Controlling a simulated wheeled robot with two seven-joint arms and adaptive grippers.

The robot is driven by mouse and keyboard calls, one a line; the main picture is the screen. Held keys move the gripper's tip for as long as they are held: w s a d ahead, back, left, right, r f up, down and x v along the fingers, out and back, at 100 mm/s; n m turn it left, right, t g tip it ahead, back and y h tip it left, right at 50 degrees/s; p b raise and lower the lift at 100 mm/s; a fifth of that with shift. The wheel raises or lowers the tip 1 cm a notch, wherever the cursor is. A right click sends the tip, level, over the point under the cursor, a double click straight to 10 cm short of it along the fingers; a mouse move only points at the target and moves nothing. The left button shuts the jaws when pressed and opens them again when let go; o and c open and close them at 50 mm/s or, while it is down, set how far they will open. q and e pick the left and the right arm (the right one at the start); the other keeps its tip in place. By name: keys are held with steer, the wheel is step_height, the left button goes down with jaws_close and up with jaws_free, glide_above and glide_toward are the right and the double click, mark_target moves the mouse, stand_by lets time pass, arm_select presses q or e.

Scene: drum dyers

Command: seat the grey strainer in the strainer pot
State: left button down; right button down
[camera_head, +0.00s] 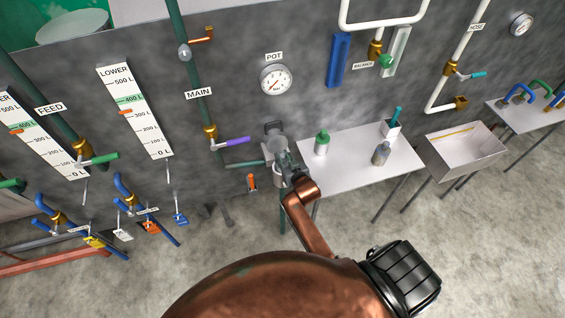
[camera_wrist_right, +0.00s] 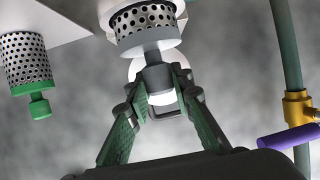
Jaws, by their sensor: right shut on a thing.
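The grey strainer (camera_wrist_right: 147,38) has a perforated metal basket, a grey cap and a short grey stem. My right gripper (camera_wrist_right: 158,100) is shut on the stem; it also shows in the head view (camera_head: 275,140), near the wall below the POT gauge. The white strainer pot (camera_head: 277,175) is just below the gripper in the head view, largely hidden by my arm. In the right wrist view a white rim lies behind the basket at the top edge. The basket's holes still show; I cannot tell whether its end is inside the pot. My left gripper is not in view.
A purple valve handle (camera_head: 236,141) juts from the MAIN pipe to the left. An orange handle (camera_head: 252,182) sits left of the pot.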

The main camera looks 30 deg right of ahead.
mark_target(284, 163)
step_height(284, 163, down, 3)
steer(key=shift+f, duration=0.3)
steer(key=shift+f, duration=0.15)
steer(key=c, duration=1.7)
jaws_free()
steer(key=shift+r, duration=0.2)
steer(key=v, duration=1.2)
